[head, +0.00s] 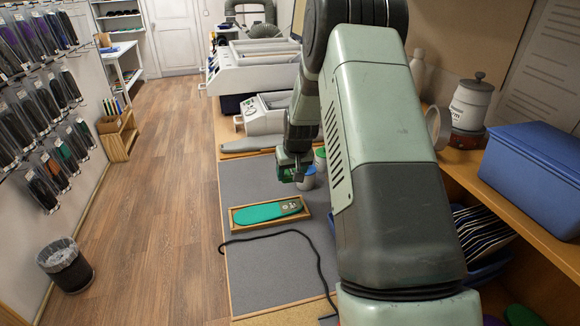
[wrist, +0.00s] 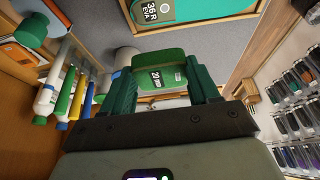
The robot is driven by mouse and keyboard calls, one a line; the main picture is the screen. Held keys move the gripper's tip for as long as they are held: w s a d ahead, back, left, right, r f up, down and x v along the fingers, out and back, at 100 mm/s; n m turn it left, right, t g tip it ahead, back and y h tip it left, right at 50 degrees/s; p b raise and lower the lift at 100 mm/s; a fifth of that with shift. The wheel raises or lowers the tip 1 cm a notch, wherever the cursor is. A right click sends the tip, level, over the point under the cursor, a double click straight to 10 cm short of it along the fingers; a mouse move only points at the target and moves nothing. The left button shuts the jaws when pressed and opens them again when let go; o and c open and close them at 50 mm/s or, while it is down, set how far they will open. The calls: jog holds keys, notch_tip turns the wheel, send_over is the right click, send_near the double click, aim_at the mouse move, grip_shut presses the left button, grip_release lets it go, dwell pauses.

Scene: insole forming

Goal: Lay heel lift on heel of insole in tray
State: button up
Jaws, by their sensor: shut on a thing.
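My gripper (head: 291,174) hangs above the grey mat, just beyond the right end of the tray in the head view. In the wrist view its green fingers (wrist: 162,82) are shut on the heel lift (wrist: 165,76), a green piece with a label reading 20. The lift is held clear of the tray. The lift is hard to make out in the head view.
A black cable (head: 290,233) crosses the mat (head: 260,270) in front of the tray. Jars (head: 320,157) stand close to my gripper on its right. Bottles and tubes (wrist: 65,92) line the left in the wrist view. The mat left of my gripper is clear.

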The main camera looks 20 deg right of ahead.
jog(key=shift+f, duration=5.6)
jog(key=shift+f, duration=0.2)
jog(key=o, duration=1.1)
jog(key=shift+o, duration=0.2)
jog(key=shift+o, duration=0.7)
jog(key=shift+r, duration=4)
